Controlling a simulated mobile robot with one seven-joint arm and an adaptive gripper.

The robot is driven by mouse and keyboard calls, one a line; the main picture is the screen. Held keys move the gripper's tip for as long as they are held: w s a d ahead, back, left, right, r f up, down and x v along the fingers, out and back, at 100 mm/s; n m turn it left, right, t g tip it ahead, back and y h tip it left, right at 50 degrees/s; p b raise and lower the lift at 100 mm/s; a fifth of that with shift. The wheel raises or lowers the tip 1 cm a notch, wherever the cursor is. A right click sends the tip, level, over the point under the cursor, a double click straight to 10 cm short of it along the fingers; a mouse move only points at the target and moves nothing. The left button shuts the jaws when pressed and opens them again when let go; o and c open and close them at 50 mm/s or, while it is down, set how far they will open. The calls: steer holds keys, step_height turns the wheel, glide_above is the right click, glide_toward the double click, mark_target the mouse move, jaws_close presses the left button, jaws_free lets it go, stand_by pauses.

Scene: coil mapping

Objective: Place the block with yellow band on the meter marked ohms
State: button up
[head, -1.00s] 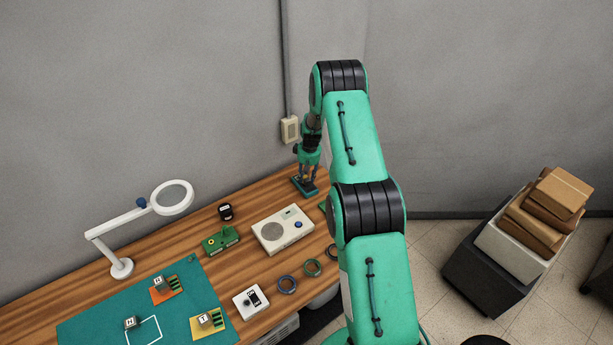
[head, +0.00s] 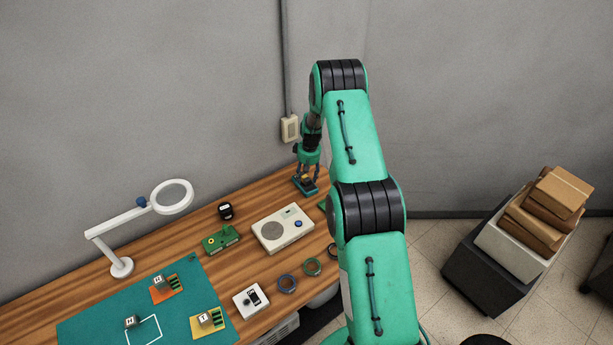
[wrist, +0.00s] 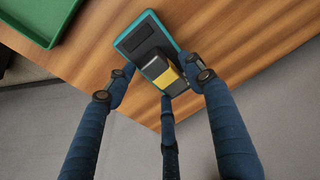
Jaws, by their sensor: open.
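The block with the yellow band (wrist: 167,75) is dark grey and sits at the lower end of a teal-cased meter (wrist: 139,36), over its face, in the wrist view. The meter has a dark panel; I can read no marking on it. In the head view the meter (head: 304,188) is small, at the far end of the bench by the wall, with a bit of yellow on it. My gripper (wrist: 163,88) is open. Its three dark blue fingers spread around the block, with gaps visible. In the head view my gripper (head: 307,178) is just above the meter.
A green tray (wrist: 37,22) lies near the meter. On the wooden bench are a beige box with a dial (head: 283,230), a green board (head: 220,240), coils (head: 287,283), a white meter (head: 250,300) and a magnifier lamp (head: 172,197). Bench edge is close beside the meter.

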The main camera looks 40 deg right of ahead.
mark_target(308, 178)
step_height(308, 178, up, 12)
steer(key=s+b, duration=0.1)
steer(key=shift+s, duration=0.2)
stand_by(0.5)
stand_by(0.5)
steer(key=s+a+r+t, duration=0.1)
steer(key=s+a+r, duration=0.1)
steer(key=a+r, duration=0.6)
steer(key=s+a+r, duration=0.2)
steer(key=a+r, duration=0.2)
steer(key=r, duration=0.8)
steer(key=s+a+r+t, duration=0.1)
steer(key=s+a+r, duration=0.9)
steer(key=a+r, duration=0.3)
steer(key=s+a+r+t, duration=0.1)
steer(key=s+a+r, duration=0.35)
steer(key=s, duration=0.35)
steer(key=s+a+r, duration=0.3)
steer(key=s+a, duration=0.2)
steer(key=s, duration=0.3)
steer(key=s+a, duration=0.2)
steer(key=s, duration=0.6)
steer(key=s+a+t, duration=0.1)
steer(key=s+a, duration=0.2)
steer(key=s, duration=0.5)
steer(key=shift+s+a+f, duration=0.15)
steer(key=shift+s+f, duration=0.15)
steer(key=shift+f, duration=0.05)
